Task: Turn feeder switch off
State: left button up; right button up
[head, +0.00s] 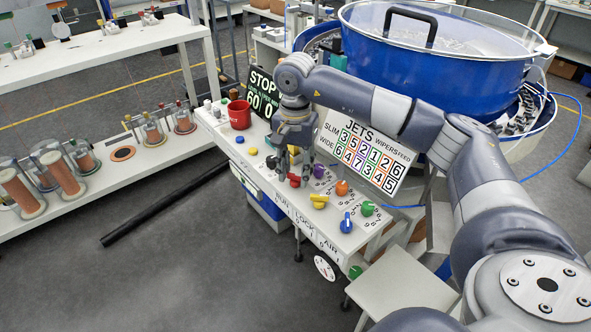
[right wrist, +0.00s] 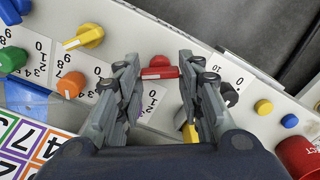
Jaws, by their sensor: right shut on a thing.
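My right gripper (head: 294,161) reaches down onto the control panel (head: 215,124). It is shut on a red knob (right wrist: 158,72), with a finger at each end of it in the right wrist view (right wrist: 160,58). The red knob (head: 294,181) shows just below the fingers in the head view. A dial with numbers lies around the knob and is partly hidden by the fingers. I cannot read a feeder label on this knob. My left gripper is not in view.
Yellow (head: 319,200), purple (head: 318,171), orange (head: 342,187), blue (head: 346,223) and green (head: 367,208) knobs stand close by. A large blue bowl (head: 390,63) is at the back.

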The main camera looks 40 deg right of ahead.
aim_at(295, 175)
dwell(0.4)
jog(key=o, duration=1.1)
jog(key=shift+c, duration=0.2)
notch_tip(295, 175, up, 12)
